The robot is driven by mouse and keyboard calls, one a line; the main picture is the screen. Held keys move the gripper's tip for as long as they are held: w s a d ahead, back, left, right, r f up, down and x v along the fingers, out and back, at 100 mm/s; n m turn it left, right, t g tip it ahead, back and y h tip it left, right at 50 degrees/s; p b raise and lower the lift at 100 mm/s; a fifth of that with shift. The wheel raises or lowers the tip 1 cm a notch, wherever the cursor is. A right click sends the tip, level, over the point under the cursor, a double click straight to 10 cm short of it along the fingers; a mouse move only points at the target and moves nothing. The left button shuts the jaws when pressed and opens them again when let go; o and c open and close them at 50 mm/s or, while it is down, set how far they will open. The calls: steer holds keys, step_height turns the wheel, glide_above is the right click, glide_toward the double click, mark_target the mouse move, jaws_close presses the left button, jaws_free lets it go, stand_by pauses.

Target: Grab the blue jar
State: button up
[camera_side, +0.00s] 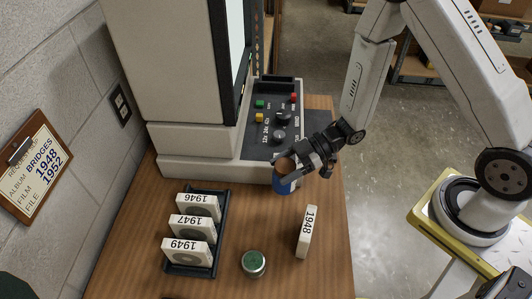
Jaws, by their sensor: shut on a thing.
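The blue jar (282,186) is at the front right corner of the grey machine. Its upper part looks brown or copper. My gripper (297,165) comes in from the right and is shut on the upper part of the jar. The fingers hide part of the jar. I cannot tell whether its base touches the table or is lifted.
A small container with a green top (253,263) stands on the wooden table (335,260). A white box marked 1948 (307,231) lies right of it. A black rack (222,225) holds boxes 1946, 1947 and 1949. The large grey machine (205,172) stands behind.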

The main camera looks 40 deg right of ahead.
steer(key=shift+r, duration=0.3)
steer(key=shift+a, duration=0.1)
stand_by(0.4)
